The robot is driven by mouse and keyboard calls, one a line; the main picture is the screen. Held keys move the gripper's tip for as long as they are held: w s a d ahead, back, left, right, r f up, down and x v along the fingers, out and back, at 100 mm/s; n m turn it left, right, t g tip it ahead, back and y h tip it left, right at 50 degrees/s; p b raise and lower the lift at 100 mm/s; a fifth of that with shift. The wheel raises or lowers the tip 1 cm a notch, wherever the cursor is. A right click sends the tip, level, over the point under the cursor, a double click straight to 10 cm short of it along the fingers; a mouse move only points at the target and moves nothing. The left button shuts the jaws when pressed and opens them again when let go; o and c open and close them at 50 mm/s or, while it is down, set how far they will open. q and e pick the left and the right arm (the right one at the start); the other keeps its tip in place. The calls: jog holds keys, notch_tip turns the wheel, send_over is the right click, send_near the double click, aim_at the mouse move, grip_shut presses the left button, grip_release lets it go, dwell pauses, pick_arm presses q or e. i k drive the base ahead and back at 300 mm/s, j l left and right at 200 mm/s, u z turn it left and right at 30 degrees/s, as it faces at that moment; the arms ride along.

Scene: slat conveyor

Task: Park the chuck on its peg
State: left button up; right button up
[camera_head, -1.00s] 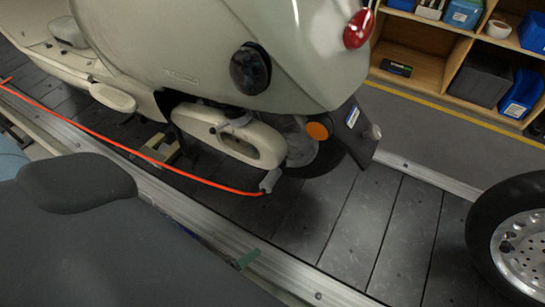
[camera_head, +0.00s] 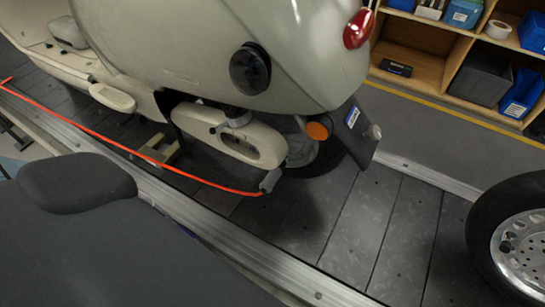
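An orange-red hose (camera_head: 100,136) runs from the left edge across the near side of a cream scooter (camera_head: 190,60). It ends at a small grey fitting (camera_head: 270,181), which looks like the chuck. The fitting is beside the scooter's rear wheel (camera_head: 318,160). I cannot tell whether it touches the wheel or its valve. I cannot make out a peg. Neither gripper is in view.
The scooter stands on a dark slat conveyor (camera_head: 345,225) with a metal near rail (camera_head: 215,225). A loose-looking wheel (camera_head: 515,240) is at the right. Shelves with bins (camera_head: 480,78) stand behind. Slats between scooter and wheel are clear.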

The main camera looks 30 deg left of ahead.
aim_at(267, 186)
jog(key=j+u, duration=0.1)
jog(key=j, duration=0.85)
jog(key=j+u, duration=0.1)
jog(key=j, duration=0.85)
jog(key=i+j+u, duration=0.1)
jog(key=j, duration=0.85)
